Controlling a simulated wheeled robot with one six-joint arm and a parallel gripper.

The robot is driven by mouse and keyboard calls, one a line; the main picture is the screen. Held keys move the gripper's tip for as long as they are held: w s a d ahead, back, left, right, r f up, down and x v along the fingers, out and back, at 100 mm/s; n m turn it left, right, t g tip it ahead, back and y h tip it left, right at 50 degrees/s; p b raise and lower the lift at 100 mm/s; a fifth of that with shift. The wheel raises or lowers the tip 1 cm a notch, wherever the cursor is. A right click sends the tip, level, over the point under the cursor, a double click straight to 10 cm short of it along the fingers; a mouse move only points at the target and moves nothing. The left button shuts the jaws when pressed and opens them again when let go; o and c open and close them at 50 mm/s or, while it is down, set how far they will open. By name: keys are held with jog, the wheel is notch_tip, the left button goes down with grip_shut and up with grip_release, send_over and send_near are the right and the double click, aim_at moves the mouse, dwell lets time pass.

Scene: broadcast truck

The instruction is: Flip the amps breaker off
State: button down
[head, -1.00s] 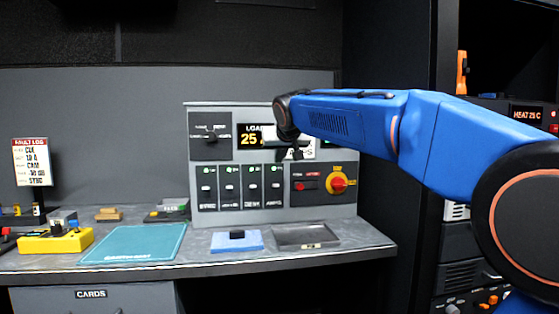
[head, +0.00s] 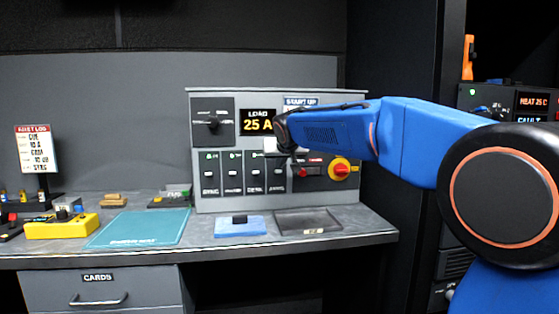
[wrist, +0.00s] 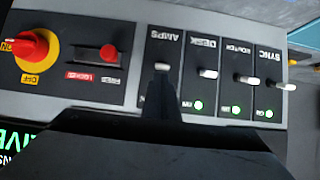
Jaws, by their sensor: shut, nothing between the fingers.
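The amps breaker (wrist: 163,68) is a small pale lever on a dark plate marked AMPS, shown upside down in the wrist view. It is at the right end of the breaker row; its plate also shows in the head view (head: 275,185). Its lever sits roughly in line with the neighbouring levers. My gripper (wrist: 163,82) is shut and empty, its tips right at the lever in the wrist view; I cannot tell whether they touch. The gripper hides the amps lamp area. In the head view my gripper (head: 282,153) is in front of the panel, partly covering the breaker's upper part.
The desk (wrist: 207,73), router (wrist: 245,79) and sync (wrist: 280,85) breakers sit beside it with green lamps lit. A red switch (wrist: 108,53) and a red knob on yellow (wrist: 33,47) are on the other side. The load display (head: 258,122) reads 25 A. A blue block (head: 240,226) lies on the desk below.

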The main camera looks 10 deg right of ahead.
jog(key=shift+s+f, duration=0.15)
dwell(0.3)
jog(key=shift+s+f, duration=0.45)
jog(key=shift+f, duration=0.3)
jog(key=shift+r, duration=0.15)
jog(key=shift+r, duration=0.7)
